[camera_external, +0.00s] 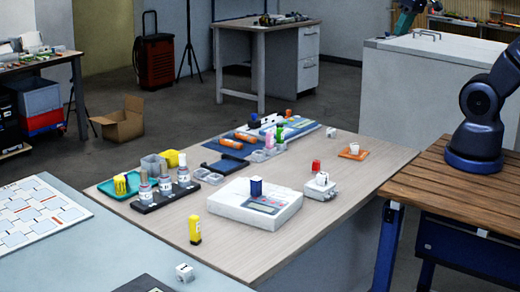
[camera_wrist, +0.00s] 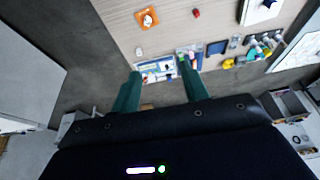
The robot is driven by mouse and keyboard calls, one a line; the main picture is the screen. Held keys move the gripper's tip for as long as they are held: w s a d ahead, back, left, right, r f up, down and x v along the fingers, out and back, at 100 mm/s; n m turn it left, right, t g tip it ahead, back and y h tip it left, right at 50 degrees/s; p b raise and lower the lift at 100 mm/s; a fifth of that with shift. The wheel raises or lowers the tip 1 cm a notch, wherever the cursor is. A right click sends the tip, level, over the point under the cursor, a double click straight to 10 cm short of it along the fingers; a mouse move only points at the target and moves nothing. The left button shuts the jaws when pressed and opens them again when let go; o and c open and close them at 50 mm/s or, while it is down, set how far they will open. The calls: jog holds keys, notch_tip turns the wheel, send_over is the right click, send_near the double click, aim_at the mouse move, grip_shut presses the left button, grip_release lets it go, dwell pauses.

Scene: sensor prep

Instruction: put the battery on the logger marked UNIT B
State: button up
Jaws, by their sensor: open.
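I cannot tell for certain which thing is the battery, and no UNIT B mark is legible. A yellow upright piece (camera_external: 195,228) stands near the table's front edge. A white device with a grey screen (camera_external: 254,207) carries a blue upright block (camera_external: 256,187). A small white box (camera_external: 320,187) stands to its right, with a red piece (camera_external: 316,165) just behind it. Several grey bottles stand on a black tray (camera_external: 170,194) at the left. In the wrist view my gripper (camera_wrist: 159,66) is open and empty, above the table.
An orange coaster (camera_external: 345,155) with a white cup lies at the right of the table (camera_external: 290,242). A teal tray (camera_external: 108,190), clear bins (camera_external: 209,176) and a blue mat (camera_external: 246,143) fill the left and back. The front right of the table is clear.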

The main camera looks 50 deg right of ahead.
jog(key=shift+s+d+f, duration=0.1)
jog(key=shift+s+d, duration=0.25)
jog(key=shift+s, duration=0.3)
jog(key=shift+s+d+f, duration=0.15)
jog(key=shift+s+d, duration=0.15)
jog(key=shift+s, duration=0.3)
jog(key=shift+s+d+f, duration=0.1)
jog(key=shift+s+d, duration=0.25)
jog(key=shift+s, duration=0.3)
